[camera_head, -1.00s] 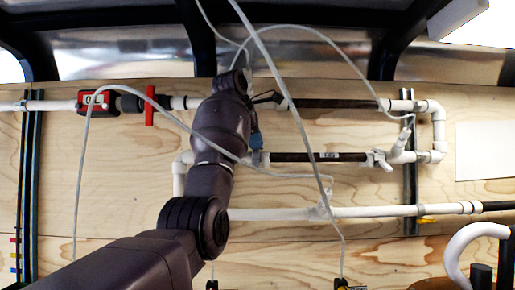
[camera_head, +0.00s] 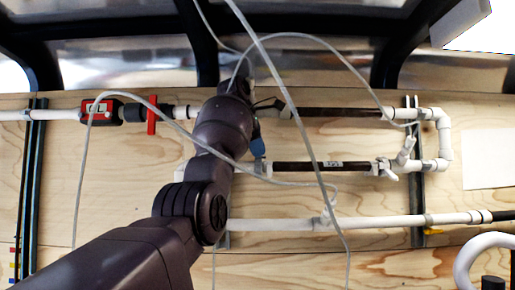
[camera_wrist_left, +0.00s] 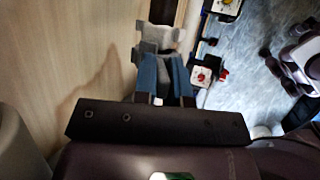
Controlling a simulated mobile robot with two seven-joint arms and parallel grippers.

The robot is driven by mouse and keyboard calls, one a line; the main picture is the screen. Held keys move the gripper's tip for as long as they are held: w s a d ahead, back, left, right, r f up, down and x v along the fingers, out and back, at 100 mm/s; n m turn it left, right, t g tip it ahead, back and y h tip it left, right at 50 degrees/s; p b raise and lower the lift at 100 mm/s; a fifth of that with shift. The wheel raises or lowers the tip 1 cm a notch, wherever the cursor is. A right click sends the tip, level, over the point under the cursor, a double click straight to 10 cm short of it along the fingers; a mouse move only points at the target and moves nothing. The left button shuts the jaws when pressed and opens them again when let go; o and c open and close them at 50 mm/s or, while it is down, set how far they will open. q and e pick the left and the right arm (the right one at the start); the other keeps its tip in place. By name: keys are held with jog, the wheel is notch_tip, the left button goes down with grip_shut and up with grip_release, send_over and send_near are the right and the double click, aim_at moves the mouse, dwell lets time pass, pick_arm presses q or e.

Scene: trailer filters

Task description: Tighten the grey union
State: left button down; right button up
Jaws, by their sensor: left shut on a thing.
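My left gripper (camera_wrist_left: 166,75) shows in the wrist view with two blue fingers. They are shut on a grey lobed fitting (camera_wrist_left: 158,38), which looks like the grey union. In the head view my left arm reaches up from the lower left across the pipework. Only a blue finger of the left gripper (camera_head: 258,146) shows there, beside the arm and between the upper and middle pipe runs. The arm hides the union in that view. My right gripper is in neither view.
A red valve (camera_head: 101,110) and a red handle (camera_head: 152,114) sit on the upper pipe at left. Dark filter tubes (camera_head: 340,112) and a lower white pipe (camera_head: 290,224) run across the wooden wall. Pale hoses (camera_head: 297,120) hang in front of the arm and pipes.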

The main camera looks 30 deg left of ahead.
pick_arm(q)
jog(key=c, duration=1.3)
grip_release()
jog(key=shift+a+f, duration=0.1)
jog(key=shift+o, duration=0.6)
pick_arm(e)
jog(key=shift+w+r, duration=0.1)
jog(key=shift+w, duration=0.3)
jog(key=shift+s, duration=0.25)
